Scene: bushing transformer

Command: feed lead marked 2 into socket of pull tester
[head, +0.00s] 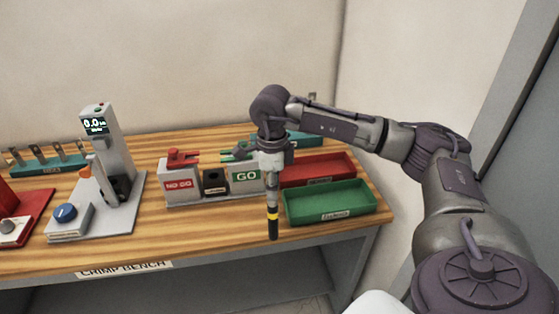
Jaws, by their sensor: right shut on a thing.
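The pull tester (119,150) is a grey tower on a flat base at the left of the bench, with a lit display reading 0.0. A dark part (118,187) sits low on its front; I cannot make out a socket opening. My right gripper (271,186) points down over the front right of the bench and is shut on a dark lead (273,229) with a yellow band. The lead hangs upright below it, well to the right of the tester. No number on the lead is readable. My left gripper is not in view.
Right of the tester are a NO GO block (179,190), a small black block (214,181) and a GO block (245,181). A green tray (331,213) and a red tray (330,161) lie at the right. A blue knob (65,213) and a teal rack (38,170) are at the left.

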